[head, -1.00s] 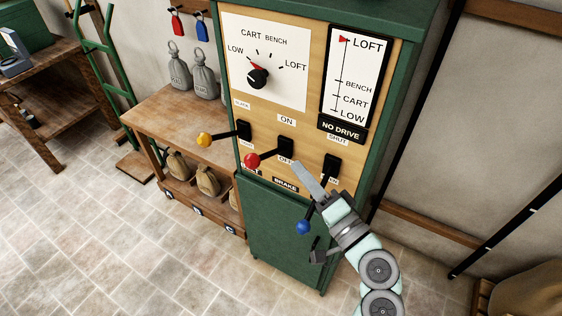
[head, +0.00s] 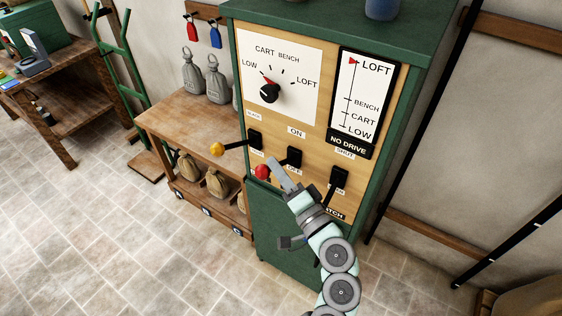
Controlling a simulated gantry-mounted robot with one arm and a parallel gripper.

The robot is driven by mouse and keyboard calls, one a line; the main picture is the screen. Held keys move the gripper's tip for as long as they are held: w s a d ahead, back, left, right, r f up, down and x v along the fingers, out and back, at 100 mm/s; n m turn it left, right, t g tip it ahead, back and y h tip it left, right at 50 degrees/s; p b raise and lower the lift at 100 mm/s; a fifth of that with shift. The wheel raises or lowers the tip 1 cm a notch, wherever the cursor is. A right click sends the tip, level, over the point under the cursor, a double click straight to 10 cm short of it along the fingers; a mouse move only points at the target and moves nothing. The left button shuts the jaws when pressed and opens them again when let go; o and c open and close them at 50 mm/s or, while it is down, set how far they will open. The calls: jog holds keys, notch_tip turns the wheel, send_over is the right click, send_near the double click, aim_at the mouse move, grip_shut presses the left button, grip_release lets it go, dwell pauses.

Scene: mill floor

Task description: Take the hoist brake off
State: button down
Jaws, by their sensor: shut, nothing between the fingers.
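The control cabinet (head: 410,90) has three levers on its wooden front. The middle lever has a red knob (head: 262,172) and a black pivot block (head: 295,158), with ON printed above. Its knob sticks out to the left and slightly down from the block. The BRAKE label below it is hidden behind my arm. My gripper (head: 279,170) is shut and empty, its tips just right of the red knob; I cannot tell whether they touch it. The right lever's black block (head: 339,178) shows, but its blue knob is hidden by my arm.
A yellow-knobbed lever (head: 217,149) is left of the red one. A dial (head: 269,92) and an indicator panel (head: 372,65) reading NO DRIVE, red flag at LOFT, are above. Floor in front is clear.

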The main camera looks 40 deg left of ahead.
dwell(0.3)
jog(key=s+f+n+y+b, duration=0.1)
jog(key=s+f+n+b, duration=0.2)
jog(key=f+b, duration=0.5)
jog(key=shift+d+n+g+b, duration=0.3)
jog(key=shift+g+b, duration=0.1)
jog(key=shift+b, duration=3.8)
jog(key=shift+f, duration=0.1)
